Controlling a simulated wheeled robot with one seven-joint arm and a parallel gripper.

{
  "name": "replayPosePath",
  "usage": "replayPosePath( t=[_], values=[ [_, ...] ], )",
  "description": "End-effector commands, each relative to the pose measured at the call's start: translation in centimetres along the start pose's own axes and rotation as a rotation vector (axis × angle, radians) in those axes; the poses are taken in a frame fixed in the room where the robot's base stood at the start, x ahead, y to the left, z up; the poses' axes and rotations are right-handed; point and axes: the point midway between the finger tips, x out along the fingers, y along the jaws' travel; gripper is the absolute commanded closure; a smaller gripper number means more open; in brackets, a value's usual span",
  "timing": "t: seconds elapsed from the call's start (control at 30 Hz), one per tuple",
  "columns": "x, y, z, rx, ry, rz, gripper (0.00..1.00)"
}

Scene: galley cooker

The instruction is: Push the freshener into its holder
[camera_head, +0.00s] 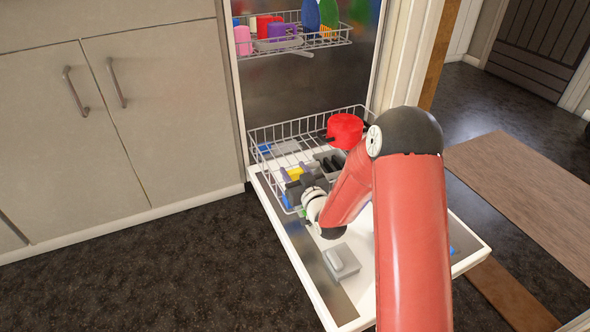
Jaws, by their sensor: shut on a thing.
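My gripper (297,184) is dark and small in view, low over the left part of the lower rack (262,134) of the open dishwasher. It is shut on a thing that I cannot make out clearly. A small yellow piece (295,173) shows right by the fingertips, and a blue piece (286,201) shows just below them. I cannot tell which of these is the freshener. I cannot make out its holder; my gripper and arm hide part of the rack there.
The dishwasher door (361,292) lies open, with a grey dispenser (341,260) on it. A red pot (345,130) and a grey basket (329,158) are in the lower rack. The upper rack (338,37) holds colourful dishes. Closed cabinets (160,110) stand left; dark floor is clear.

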Motion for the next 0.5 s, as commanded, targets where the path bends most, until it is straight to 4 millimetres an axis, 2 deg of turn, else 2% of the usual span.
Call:
replayPosePath(
  t=[0.5],
  values=[
    [0.0,0.0,1.6,0.0,0.0,0.0,0.77]
  ],
)
